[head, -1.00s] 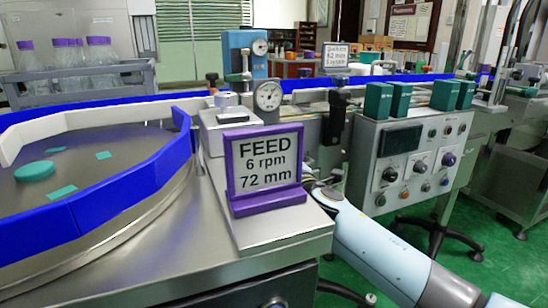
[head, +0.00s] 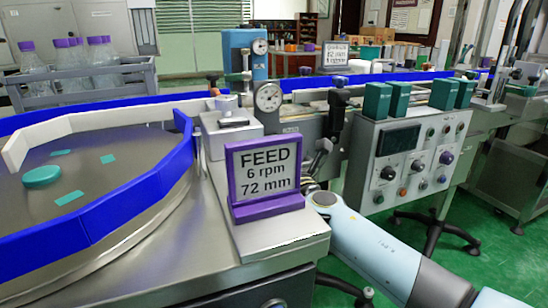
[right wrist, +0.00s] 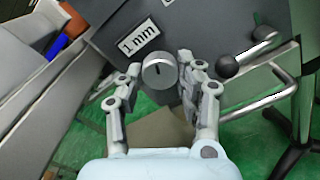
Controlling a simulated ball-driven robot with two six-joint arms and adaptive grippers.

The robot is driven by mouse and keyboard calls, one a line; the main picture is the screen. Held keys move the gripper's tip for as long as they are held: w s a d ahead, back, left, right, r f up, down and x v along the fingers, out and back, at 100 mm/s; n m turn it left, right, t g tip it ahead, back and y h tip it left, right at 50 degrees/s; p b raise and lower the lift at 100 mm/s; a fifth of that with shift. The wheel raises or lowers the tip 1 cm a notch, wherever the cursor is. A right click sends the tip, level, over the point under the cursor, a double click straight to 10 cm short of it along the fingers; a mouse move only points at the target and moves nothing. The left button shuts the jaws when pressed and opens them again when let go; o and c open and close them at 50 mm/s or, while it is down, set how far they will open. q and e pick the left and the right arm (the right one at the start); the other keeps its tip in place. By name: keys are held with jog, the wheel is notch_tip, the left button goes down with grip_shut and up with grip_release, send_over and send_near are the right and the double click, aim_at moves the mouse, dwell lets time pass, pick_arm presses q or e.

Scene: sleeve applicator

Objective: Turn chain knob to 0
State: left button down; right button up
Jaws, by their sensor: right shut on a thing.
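In the right wrist view a round grey knob (right wrist: 160,72) with a dark pointer mark sits on a dark grey panel. My right gripper (right wrist: 161,68) is shut on this knob, one finger on each side. No "chain" label is readable there. In the head view my right gripper (head: 317,160) reaches in beside the machine, behind the FEED sign, and the knob is hidden. My left gripper is in neither view.
A turntable with a blue rim (head: 100,218) stands at left. A control box (head: 411,160) with several knobs stands at right. A black ball-ended lever (right wrist: 228,67) and bent metal handle (right wrist: 275,97) lie close right of my gripper.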

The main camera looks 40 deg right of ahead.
jog(key=n, duration=0.2)
jog(key=shift+f+n+p, duration=0.1)
jog(key=shift+n+p, duration=0.2)
jog(key=shift+n, duration=1.1)
jog(key=shift+f, duration=0.1)
jog(key=o, duration=1.1)
jog(key=shift+o, duration=0.2)
jog(key=v, duration=1.2)
